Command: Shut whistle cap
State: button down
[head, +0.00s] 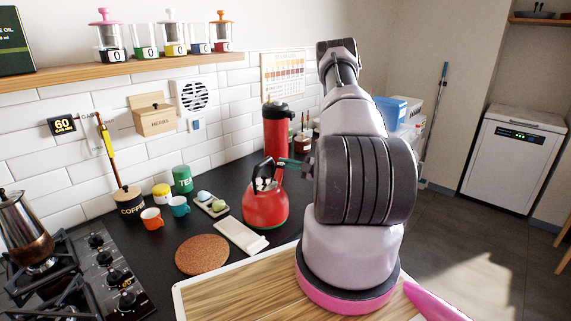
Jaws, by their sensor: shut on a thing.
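A red kettle (266,208) with a black handle (268,163) stands upright on the dark worktop, left of my arm. Its whistle cap is too small to make out clearly among the dark and pale parts at the kettle's top. My gripper (287,162) shows only as a thin teal and dark part reaching left from behind my arm to the upper right of the kettle. Its jaws are shut on a small part there, which seems to be the whistle cap. My arm hides the rest of the gripper.
A wooden board (225,296) lies in front, with a cork mat (202,254) and a pale rest (241,237) behind it. Cups and canisters stand left of the kettle. A red flask (277,135) stands behind it. The gas hob (95,275) is at left.

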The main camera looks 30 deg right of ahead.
jog(key=c, duration=1)
grip_release()
jog(key=shift+s, duration=0.1)
jog(key=v, duration=1)
jog(key=shift+s+d, duration=0.25)
